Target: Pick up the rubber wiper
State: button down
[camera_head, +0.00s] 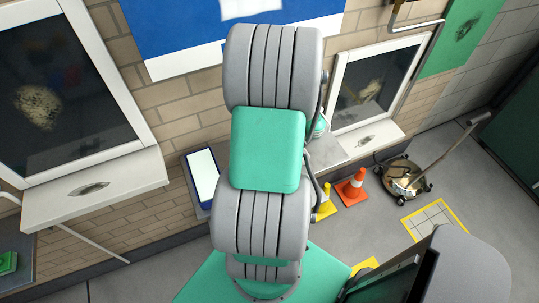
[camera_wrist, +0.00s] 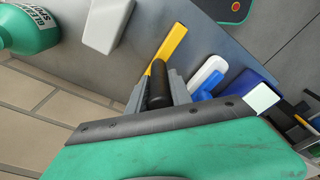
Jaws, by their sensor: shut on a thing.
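The rubber wiper, which shows a black rounded handle (camera_wrist: 158,86) and a yellow strip (camera_wrist: 170,47), is in the wrist view. My gripper (camera_wrist: 158,92) has a grey finger on each side of the black handle and is shut on it. The yellow strip extends beyond the fingers toward the top. The wiper appears low over or against the grey counter; I cannot tell if it touches. In the head view my own arm hides the gripper and the wiper.
A green spray bottle (camera_wrist: 30,28) and a pale block (camera_wrist: 104,24) are left of the wiper. A white-and-blue tool (camera_wrist: 208,77) and a dark blue item (camera_wrist: 232,83) lie close to its right. Orange (camera_head: 351,188) and yellow (camera_head: 325,204) cones stand on the floor.

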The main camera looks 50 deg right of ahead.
notch_tip(320, 180, up, 10)
jog(key=shift+r+b, duration=0.1)
jog(key=shift+b, duration=0.75)
jog(key=c, duration=1.8)
grip_release()
grip_shut()
